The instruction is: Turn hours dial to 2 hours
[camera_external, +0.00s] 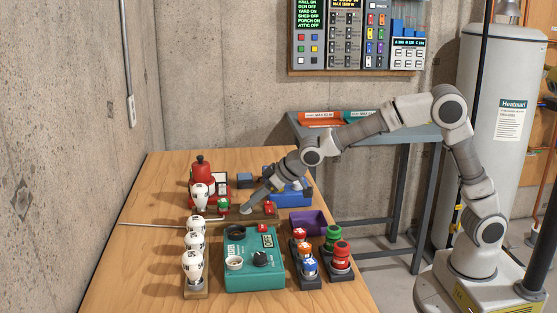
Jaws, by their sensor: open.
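The hours dial is not clearly identifiable at this size, and no hour marks can be read. A teal box (265,279) on the wooden workbench carries a black knob (260,258), a white round fitting and a small display. I cannot tell whether that knob is the hours dial. My gripper (247,210) reaches down from the right to a low wooden board behind the teal box. It is open, with nothing visibly held. Its fingertips are too small to make out, so contact with anything there cannot be told.
White bulbs (195,244) stand in a row left of the teal box. Red, green, orange and blue capped items (332,251) stand right of it, near a purple bin (308,221). A red device (203,176) stands behind. The wall panel (359,38) hangs above.

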